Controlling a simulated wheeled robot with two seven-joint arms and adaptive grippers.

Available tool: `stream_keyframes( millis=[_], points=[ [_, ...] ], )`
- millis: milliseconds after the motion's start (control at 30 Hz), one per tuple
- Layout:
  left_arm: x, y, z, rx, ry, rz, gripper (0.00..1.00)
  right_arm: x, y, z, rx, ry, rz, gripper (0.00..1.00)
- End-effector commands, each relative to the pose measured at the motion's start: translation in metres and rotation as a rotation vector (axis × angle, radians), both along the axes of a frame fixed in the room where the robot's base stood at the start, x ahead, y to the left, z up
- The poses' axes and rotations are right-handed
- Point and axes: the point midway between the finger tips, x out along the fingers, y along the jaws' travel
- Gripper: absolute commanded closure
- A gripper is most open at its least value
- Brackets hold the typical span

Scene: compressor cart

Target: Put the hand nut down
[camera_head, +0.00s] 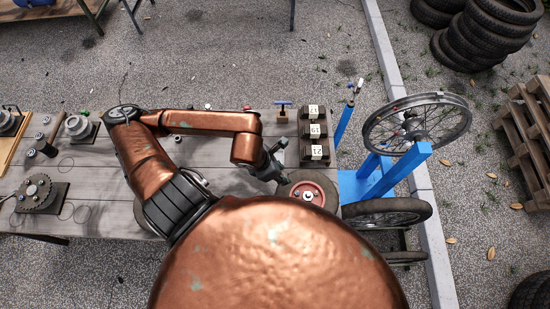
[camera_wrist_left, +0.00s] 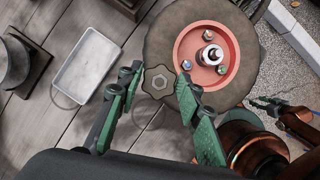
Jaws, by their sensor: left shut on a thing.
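The hand nut (camera_wrist_left: 158,82) is a grey, lobed knob with a hexagonal centre. In the left wrist view it sits between the green fingertips of my left gripper (camera_wrist_left: 158,88), which is shut on it. It appears in front of the edge of a dark wheel with a red hub (camera_wrist_left: 196,62); I cannot tell if it touches the wheel. In the head view my left gripper (camera_head: 277,165) is beside that wheel (camera_head: 325,187), and the nut cannot be made out. What looks like my right gripper (camera_wrist_left: 268,104) shows small at the right of the wrist view.
A shallow pale tray (camera_wrist_left: 68,78) lies on the plank table (camera_head: 100,190), left of the gripper in the wrist view. Numbered dark blocks (camera_head: 313,131) stand at the table's right end. A blue stand with a spoked wheel (camera_head: 412,160) is beyond that end.

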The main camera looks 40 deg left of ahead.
Motion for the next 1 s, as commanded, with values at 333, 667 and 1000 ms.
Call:
stream_keyframes(
  millis=[333, 667, 1000],
  points=[
    [0.031, 0.042, -0.027, 0.005, 0.009, 0.007, 0.96, -0.01, 0.001, -0.047, 0.001, 0.018, 0.0, 0.6],
    [0.069, 0.088, -0.073, -0.001, 0.005, 0.003, 0.96, -0.008, 0.001, -0.044, 0.001, 0.014, 0.0, 0.6],
    [0.081, 0.102, -0.095, -0.001, 0.003, -0.001, 0.96, -0.009, 0.002, -0.046, 0.002, 0.015, 0.0, 0.6]
  ],
)
